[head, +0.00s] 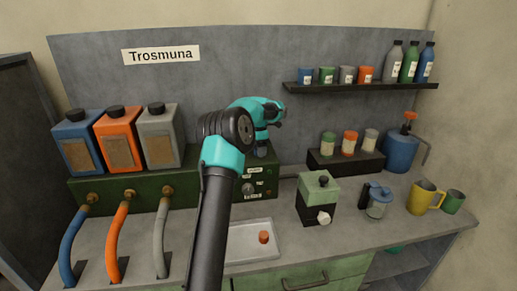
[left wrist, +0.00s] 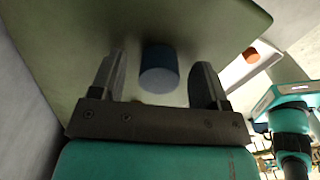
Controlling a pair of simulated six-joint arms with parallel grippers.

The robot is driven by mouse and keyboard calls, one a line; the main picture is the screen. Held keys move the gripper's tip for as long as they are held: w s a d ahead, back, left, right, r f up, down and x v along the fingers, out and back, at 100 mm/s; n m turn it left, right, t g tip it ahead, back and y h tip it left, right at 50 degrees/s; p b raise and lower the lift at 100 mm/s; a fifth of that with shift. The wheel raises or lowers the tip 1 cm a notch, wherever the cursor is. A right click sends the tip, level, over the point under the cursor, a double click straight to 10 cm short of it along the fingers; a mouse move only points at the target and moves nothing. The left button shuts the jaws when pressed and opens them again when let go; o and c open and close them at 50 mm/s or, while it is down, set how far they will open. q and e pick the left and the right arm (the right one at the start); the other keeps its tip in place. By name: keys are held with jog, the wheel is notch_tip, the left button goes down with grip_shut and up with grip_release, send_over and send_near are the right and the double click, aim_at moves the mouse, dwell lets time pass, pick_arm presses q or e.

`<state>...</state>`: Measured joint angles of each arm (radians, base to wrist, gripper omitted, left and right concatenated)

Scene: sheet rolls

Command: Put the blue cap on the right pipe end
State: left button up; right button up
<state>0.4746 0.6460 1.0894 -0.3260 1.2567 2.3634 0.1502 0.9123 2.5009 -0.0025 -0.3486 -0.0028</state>
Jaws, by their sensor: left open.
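The blue cap (left wrist: 158,68) shows in the left wrist view as a short dark-blue cylinder between the two fingers of my left gripper (left wrist: 157,80). The fingers are open, with a gap on each side of it. In the head view my left gripper (head: 262,148) points down behind my forearm, near the green control box (head: 256,180), and I cannot make out the blue cap there. Blue (head: 73,243), orange (head: 118,240) and grey (head: 161,240) pipes run from brass fittings into the counter. I cannot tell which pipe end is the right one. My right gripper is not in view.
A pale tray (head: 240,250) holds an orange cap (head: 264,237), partly behind my forearm. Three canisters (head: 118,135) stand at the left. A green grinder-like box (head: 318,197), glass jar (head: 377,203) and yellow mug (head: 422,198) stand at the right. A shelf (head: 385,87) hangs above.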

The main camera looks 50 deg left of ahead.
pick_arm(q)
notch_tip(320, 180, up, 17)
jog(key=shift+r, duration=0.2)
dwell(0.7)
dwell(0.6)
